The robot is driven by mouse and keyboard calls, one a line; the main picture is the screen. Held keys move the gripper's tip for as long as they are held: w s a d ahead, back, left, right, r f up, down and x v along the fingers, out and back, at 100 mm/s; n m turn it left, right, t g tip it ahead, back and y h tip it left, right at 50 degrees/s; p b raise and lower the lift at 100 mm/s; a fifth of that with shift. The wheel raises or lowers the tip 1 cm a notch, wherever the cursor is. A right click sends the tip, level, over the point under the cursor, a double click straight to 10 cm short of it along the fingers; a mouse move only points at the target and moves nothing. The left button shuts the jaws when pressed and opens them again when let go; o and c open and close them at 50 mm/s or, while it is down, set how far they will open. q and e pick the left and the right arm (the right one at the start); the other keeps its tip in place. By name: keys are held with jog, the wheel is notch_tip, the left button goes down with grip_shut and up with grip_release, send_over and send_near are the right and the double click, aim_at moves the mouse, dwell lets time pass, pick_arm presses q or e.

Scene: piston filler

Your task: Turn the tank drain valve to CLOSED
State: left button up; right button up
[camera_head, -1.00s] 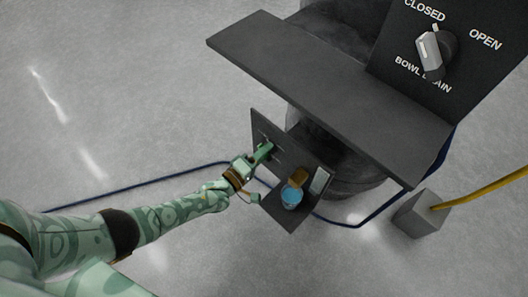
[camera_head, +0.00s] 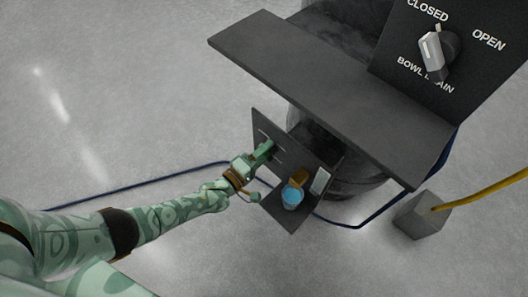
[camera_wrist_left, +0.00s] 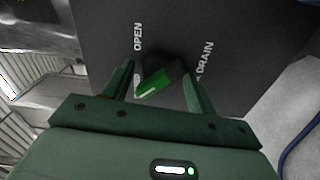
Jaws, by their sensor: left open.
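My left gripper (camera_head: 264,152) is at the small dark panel (camera_head: 285,156) under the shelf, and hides what it faces there. In the left wrist view my gripper (camera_wrist_left: 158,78) is open, one finger on each side of a valve handle (camera_wrist_left: 155,84). The handle has a green face and a dark base, and points toward the lower left of that picture. I cannot tell whether the fingers touch it. The wrist view shows the words OPEN and DRAIN on the dark panel (camera_wrist_left: 235,35); another label beside the handle is mostly hidden. My right gripper is not in view.
A dark shelf (camera_head: 310,75) overhangs the panel. A blue cup (camera_head: 292,198), a brown block (camera_head: 299,178) and a pale block (camera_head: 320,181) are beside the gripper. A separate bowl drain knob (camera_head: 431,52) is at upper right. A grey box (camera_head: 422,217) with a yellow hose stands on the floor.

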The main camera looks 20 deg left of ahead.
pick_arm(q)
jog(key=shift+s, duration=0.1)
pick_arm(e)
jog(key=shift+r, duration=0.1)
pick_arm(q)
jog(key=p+v, duration=0.4)
jog(key=v, duration=1.2)
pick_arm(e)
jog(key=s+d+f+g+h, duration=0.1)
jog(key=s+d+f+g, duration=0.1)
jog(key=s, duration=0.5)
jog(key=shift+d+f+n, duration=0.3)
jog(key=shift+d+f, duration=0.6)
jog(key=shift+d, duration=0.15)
pick_arm(q)
jog(key=shift+s, duration=0.1)
